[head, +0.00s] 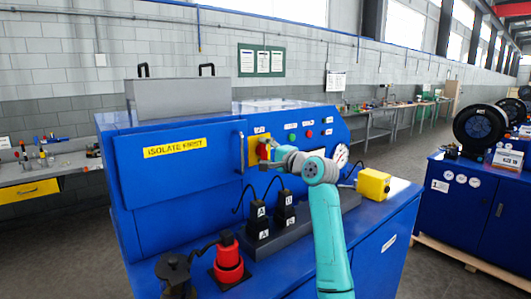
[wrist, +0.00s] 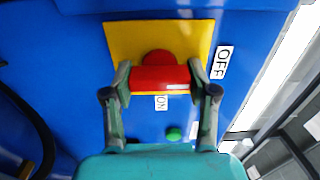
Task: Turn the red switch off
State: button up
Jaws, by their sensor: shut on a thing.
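The red switch (wrist: 160,78) sits on a yellow plate (wrist: 118,38) on the blue machine's front panel. It also shows small in the head view (head: 263,151), partly hidden by my gripper. My gripper (wrist: 160,74) is shut on the red switch, one finger at each end of the red bar in the wrist view. A white ON label (wrist: 161,102) is just below the bar in the wrist view. A white OFF label (wrist: 222,62) is at the plate's right edge, beyond the right finger.
A green button (wrist: 174,133) is near my gripper. Plugs marked A and B (head: 286,212), a red connector (head: 228,262) and a yellow box (head: 373,184) stand on the machine's ledge. A door handle (head: 241,168) is left of the switch.

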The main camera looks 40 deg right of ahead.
jog(key=shift+f, duration=0.1)
jog(key=o, duration=1.2)
jog(key=shift+c, duration=0.2)
jog(key=s, duration=1.2)
jog(key=shift+d, duration=0.15)
jog(key=shift+d, duration=0.15)
